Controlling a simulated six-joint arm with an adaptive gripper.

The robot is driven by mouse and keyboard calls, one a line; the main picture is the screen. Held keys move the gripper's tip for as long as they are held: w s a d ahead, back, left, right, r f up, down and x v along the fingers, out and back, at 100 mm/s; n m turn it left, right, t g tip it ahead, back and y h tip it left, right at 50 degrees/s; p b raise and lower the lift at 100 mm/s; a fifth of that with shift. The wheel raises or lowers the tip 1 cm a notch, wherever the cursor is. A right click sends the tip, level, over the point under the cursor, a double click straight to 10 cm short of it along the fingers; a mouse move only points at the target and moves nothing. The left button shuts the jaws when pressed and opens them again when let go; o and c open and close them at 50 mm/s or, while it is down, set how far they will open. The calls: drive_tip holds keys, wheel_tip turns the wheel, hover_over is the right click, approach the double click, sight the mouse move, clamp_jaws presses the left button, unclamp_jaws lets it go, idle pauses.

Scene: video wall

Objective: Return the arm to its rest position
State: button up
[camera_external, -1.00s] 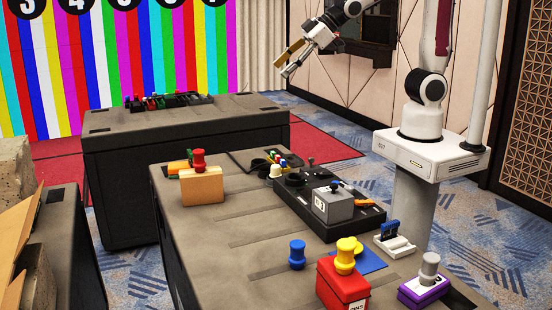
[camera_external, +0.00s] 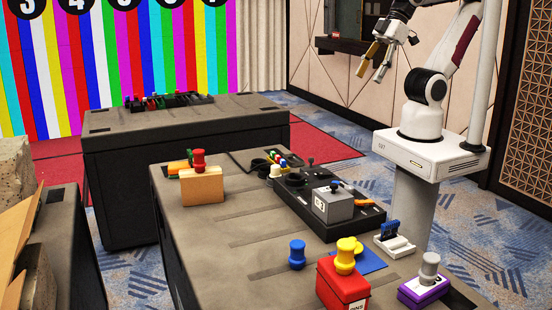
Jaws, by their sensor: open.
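My gripper (camera_external: 370,67) is in the upper right of the view, high above the floor and clear of the tables. Its two fingers are spread apart, pointing down and to the left, with nothing between them. My arm is folded back near its white base, with the elbow bent at the upper right.
The near dark table (camera_external: 230,238) holds a red box (camera_external: 343,284) with a yellow peg, a blue peg (camera_external: 297,254), a wooden block (camera_external: 202,186) with a red peg, a grey box (camera_external: 333,204) and a purple box (camera_external: 423,290). A second table (camera_external: 190,115) stands behind. Air around my gripper is free.

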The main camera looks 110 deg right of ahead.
drive_tip(key=shift+s+a+f, duration=0.15)
drive_tip(key=shift+s+a, duration=0.15)
drive_tip(key=shift+s, duration=0.3)
drive_tip(key=shift+o, duration=0.6)
idle(1.2)
drive_tip(key=w+d+f+t+h, duration=0.1)
drive_tip(key=w+d, duration=0.6)
drive_tip(key=w, duration=0.4)
drive_tip(key=w+d+t+h, duration=0.1)
drive_tip(key=w+d+t, duration=0.1)
drive_tip(key=w+d, duration=0.7)
drive_tip(key=w+d+f+t+h, duration=0.1)
drive_tip(key=w+d, duration=0.4)
drive_tip(key=w, duration=0.9)
drive_tip(key=w+d+f+t, duration=0.2)
drive_tip(key=w+d+f, duration=0.6)
drive_tip(key=f, duration=0.2)
drive_tip(key=d+f+t+y, duration=0.1)
drive_tip(key=d+f, duration=0.1)
drive_tip(key=f, duration=0.6)
drive_tip(key=w+d+f+y, duration=0.1)
drive_tip(key=d+f+y, duration=0.1)
drive_tip(key=f, duration=0.6)
drive_tip(key=shift+w+d+t, duration=0.25)
drive_tip(key=shift+d+t, duration=0.1)
drive_tip(key=shift+t, duration=0.05)
